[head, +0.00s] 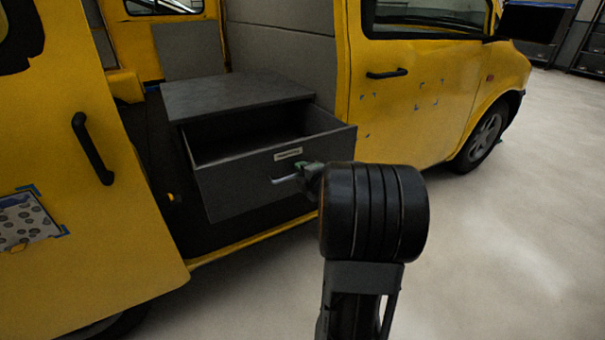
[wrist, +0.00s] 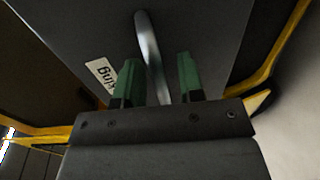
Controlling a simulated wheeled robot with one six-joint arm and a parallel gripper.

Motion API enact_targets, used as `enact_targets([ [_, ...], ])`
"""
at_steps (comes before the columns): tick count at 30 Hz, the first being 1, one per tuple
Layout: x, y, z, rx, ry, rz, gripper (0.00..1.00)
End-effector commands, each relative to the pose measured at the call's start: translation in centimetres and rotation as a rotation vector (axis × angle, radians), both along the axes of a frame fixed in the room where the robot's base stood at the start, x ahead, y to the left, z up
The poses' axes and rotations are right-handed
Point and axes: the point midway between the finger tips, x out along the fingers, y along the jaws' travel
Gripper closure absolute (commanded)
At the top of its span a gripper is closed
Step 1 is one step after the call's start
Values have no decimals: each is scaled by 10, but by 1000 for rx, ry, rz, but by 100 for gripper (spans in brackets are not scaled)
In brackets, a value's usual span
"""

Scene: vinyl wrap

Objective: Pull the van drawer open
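The dark grey van drawer (head: 245,185) stands well out of its cabinet (head: 235,95) in the van's side doorway, and its empty inside shows. Its metal bar handle (head: 284,179) is on the front, below a white label (head: 288,154). In the wrist view the handle (wrist: 148,45) passes between the two green fingers of my gripper (wrist: 160,78). The fingers are apart, with visible gaps to the bar. In the head view my gripper (head: 308,172) is at the handle's right end, partly hidden by my wrist. Part of the label (wrist: 104,76) shows beside the left finger.
The yellow van's open sliding door (head: 75,200) with a black handle is on the left. The closed front door (head: 415,100) is right of the drawer. Pale floor (head: 510,230) is clear on the right.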

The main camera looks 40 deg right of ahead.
Motion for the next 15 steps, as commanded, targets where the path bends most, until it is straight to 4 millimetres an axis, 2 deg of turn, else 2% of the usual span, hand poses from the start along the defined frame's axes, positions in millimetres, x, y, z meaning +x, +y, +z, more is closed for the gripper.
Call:
enact_targets([
  [8,-2,0,1,-1,-1,-2,63],
  [11,-9,0,4,-1,-1,-3,63],
  [15,-32,3,10,0,-1,-5,63],
])
